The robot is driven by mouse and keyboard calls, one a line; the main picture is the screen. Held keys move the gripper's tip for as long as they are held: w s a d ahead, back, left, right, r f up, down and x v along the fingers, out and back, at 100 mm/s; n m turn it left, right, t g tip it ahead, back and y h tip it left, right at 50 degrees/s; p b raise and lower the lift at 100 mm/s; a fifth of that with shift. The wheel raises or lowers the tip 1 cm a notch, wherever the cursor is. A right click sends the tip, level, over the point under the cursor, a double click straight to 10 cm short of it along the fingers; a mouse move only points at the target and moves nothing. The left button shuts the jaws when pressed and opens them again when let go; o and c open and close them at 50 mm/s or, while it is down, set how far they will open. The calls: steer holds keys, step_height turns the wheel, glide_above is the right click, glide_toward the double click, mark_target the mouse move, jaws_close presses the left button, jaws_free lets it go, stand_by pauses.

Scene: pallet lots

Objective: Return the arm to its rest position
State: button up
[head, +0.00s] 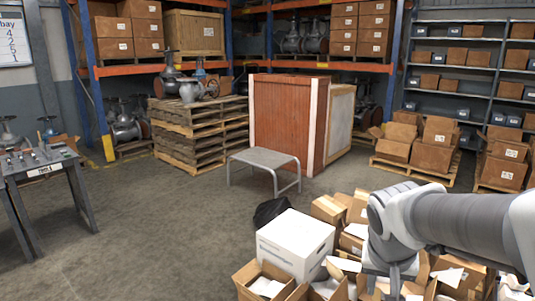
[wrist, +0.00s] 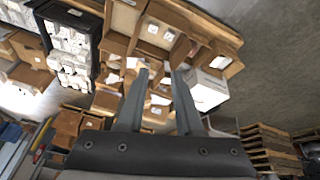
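My arm (head: 465,215) reaches in from the right edge of the head view, over a pile of cardboard boxes. Its end points down and hides part of the boxes; the fingertips are not clear there. In the wrist view my gripper (wrist: 160,75) shows two grey fingers set apart with nothing between them. Behind the fingers are open cardboard boxes (wrist: 195,32) and a white box (wrist: 208,88).
A white box (head: 295,243) and open cartons (head: 262,283) stand close to my arm. A small grey table (head: 264,159) stands beyond, before a large red-brown crate (head: 283,120). Stacked pallets (head: 200,135) stand behind. A workbench (head: 40,165) is at left. The middle-left floor is clear.

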steer(key=s+a+r+n+t+y, duration=0.2)
steer(key=s+a+r+n, duration=0.25)
steer(key=s+a, duration=0.4)
step_height(320, 180, up, 13)
steer(key=s+d+p, duration=0.1)
steer(key=s+p, duration=0.1)
steer(key=p, duration=1.1)
steer(key=shift+d, duration=0.3)
steer(key=shift+d+f, duration=0.1)
steer(key=shift+f, duration=0.05)
